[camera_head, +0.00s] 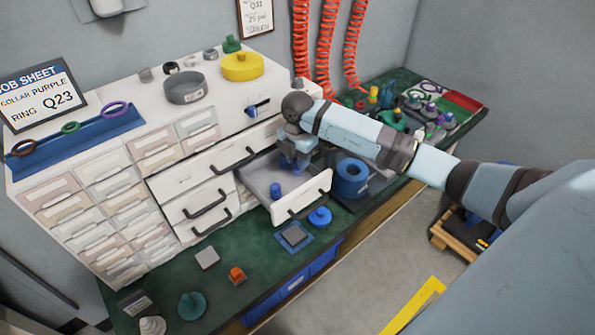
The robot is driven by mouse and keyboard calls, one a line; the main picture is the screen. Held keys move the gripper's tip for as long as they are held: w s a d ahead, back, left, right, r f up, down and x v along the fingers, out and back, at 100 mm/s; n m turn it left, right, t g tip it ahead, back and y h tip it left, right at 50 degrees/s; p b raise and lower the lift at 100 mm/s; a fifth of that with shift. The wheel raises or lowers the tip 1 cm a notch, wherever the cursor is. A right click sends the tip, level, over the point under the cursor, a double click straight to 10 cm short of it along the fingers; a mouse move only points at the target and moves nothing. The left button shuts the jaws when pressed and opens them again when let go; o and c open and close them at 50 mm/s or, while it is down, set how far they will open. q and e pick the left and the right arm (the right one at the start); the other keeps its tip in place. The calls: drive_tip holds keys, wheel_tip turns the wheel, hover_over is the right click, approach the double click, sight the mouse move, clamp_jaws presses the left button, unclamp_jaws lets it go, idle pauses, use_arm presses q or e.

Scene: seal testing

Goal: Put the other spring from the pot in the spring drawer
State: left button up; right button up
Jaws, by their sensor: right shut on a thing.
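The open drawer (259,173) juts out from the white cabinet, right of centre. A small blue cylindrical piece (276,190), probably a spring, stands inside it. My right gripper (291,166) points down over the back right part of this drawer. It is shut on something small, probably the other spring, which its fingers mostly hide. I cannot tell whether the held thing touches the drawer floor. A grey round pot (185,96) stands on the cabinet top; I cannot tell whether it is the task's pot. My left gripper is not in view.
A yellow lidded pot (242,67) stands on the cabinet top. A blue ring-shaped thing (351,181) stands right of the drawer, and a blue knobbed disc (319,217) lies in front. Closed drawers (205,206) are left.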

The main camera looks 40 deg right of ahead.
wheel_tip(320, 180, down, 5)
drive_tip(key=shift+r, duration=0.2)
drive_tip(key=shift+f, duration=0.1)
drive_tip(key=shift+f, duration=0.1)
drive_tip(key=o, duration=0.9)
